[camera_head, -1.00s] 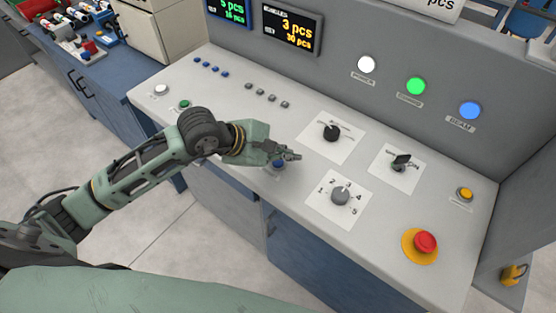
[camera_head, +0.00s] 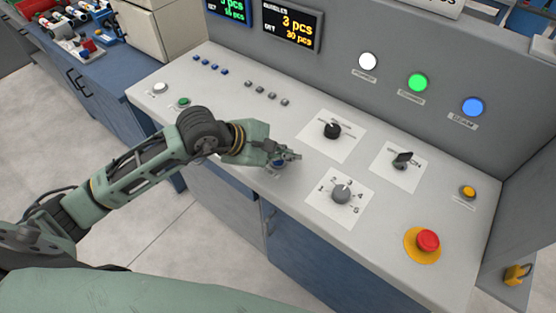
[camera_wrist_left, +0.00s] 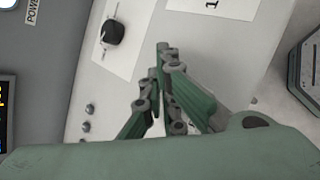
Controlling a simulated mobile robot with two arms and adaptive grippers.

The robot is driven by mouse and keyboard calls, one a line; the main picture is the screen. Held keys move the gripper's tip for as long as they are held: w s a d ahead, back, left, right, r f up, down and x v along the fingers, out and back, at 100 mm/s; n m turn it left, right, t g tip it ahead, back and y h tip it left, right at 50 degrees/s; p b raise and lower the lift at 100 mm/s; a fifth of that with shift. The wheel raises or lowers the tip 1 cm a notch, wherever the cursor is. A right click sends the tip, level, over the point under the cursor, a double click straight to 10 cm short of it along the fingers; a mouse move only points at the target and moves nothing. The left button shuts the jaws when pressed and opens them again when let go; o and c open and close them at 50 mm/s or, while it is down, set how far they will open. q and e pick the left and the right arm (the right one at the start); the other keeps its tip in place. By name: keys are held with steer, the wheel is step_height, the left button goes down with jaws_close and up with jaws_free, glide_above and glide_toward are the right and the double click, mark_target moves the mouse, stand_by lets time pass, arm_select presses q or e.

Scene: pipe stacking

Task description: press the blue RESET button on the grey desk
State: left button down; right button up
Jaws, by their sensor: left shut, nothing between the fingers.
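In the left wrist view the closed fingers (camera_wrist_left: 162,48) show over the desk top, and the button is hidden there. My right gripper is not in view.
A black knob (camera_head: 332,130) and a grey selector knob (camera_head: 341,194) stand right of the gripper. A red emergency button (camera_head: 428,240) is at the front right. Small grey buttons (camera_head: 266,93) lie behind. The upright panel (camera_head: 340,50) closes off the back.

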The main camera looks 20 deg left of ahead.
arm_select(q)
steer(key=shift+f+b, duration=0.4)
steer(key=shift+b, duration=0.15)
stand_by(0.7)
steer(key=shift+r, duration=0.15)
steer(key=shift+r+p, duration=0.3)
steer(key=shift+r, duration=0.4)
steer(key=shift+r, duration=0.1)
step_height(320, 180, up, 5)
steer(key=shift+f+p, duration=0.1)
steer(key=shift+p, duration=1.15)
